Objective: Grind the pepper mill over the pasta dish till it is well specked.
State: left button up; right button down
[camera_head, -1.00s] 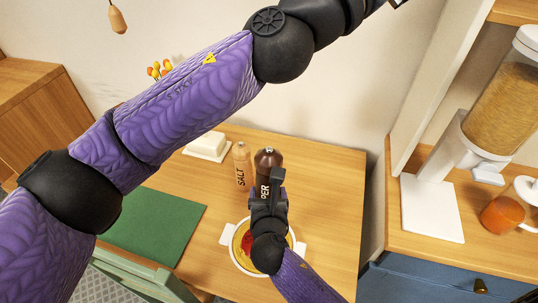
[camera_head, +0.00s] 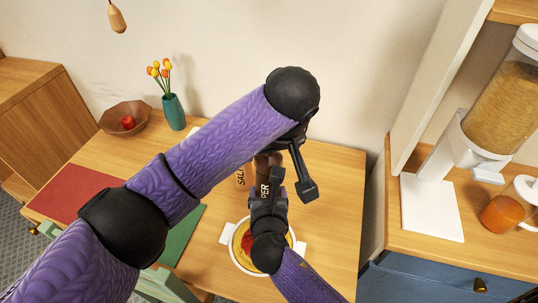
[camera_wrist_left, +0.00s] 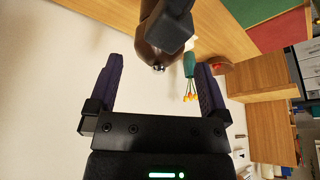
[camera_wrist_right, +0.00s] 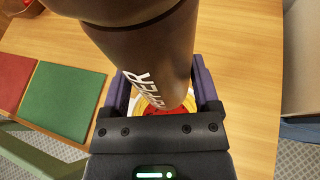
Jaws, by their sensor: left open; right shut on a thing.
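The dark brown pepper mill (camera_head: 264,187) stands upright in my right gripper (camera_head: 268,207), which is shut on its body. The mill also fills the top of the right wrist view (camera_wrist_right: 150,55). The white two-handled pasta dish (camera_head: 236,262) lies below, with yellow and red food in it. My right gripper hides part of the dish, and specks cannot be made out. My left gripper (camera_head: 301,168) is open near the mill's top. In the left wrist view the mill's rounded top with a metal knob (camera_wrist_left: 159,67) lies between or just beyond the open fingers.
A salt mill (camera_head: 241,177) stands close left of the pepper mill. A vase of tulips (camera_head: 173,110) and a wooden bowl (camera_head: 128,116) stand at the back left. Red (camera_head: 75,190) and green (camera_head: 185,235) mats lie left. A dispenser (camera_head: 490,115) stands on the right counter.

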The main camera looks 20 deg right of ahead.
aim_at(269, 157)
pick_arm(q)
jog(key=x, duration=0.4)
jog(key=shift+w+f, duration=0.1)
jog(key=shift+f, duration=0.05)
jog(key=c, duration=1.1)
